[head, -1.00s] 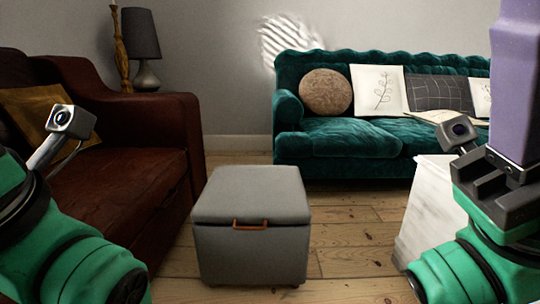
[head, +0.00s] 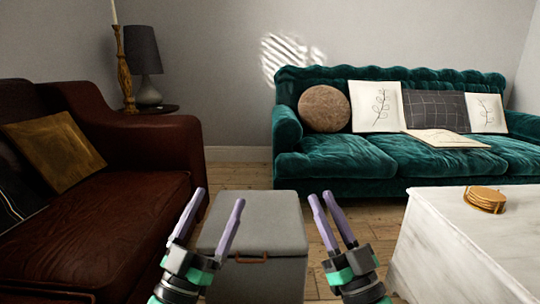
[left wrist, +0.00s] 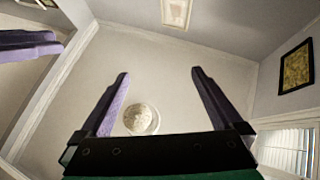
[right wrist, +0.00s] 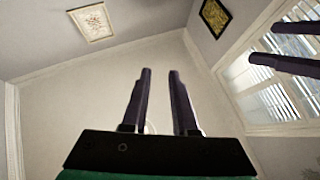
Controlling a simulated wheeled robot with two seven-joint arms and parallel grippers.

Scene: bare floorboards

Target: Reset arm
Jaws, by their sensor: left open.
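My left gripper (head: 220,196) is at the lower middle of the head view, its two purple fingers pointing up and away. It is open wide and empty, and its fingers also show in the left wrist view (left wrist: 158,75). My right gripper (head: 320,196) is beside it on the right, fingers also raised. Its fingers are closer together, with a visible gap and nothing between them, as the right wrist view (right wrist: 160,72) also shows. The two grippers are apart. Both wrist views look up at the ceiling and walls.
A grey storage ottoman (head: 262,210) stands behind the grippers. A brown leather sofa (head: 120,215) is on the left, a green sofa (head: 345,160) at the back. A white marble table (head: 460,225) with coasters (head: 485,198) is on the right. Floor (head: 345,225) shows between ottoman and table.

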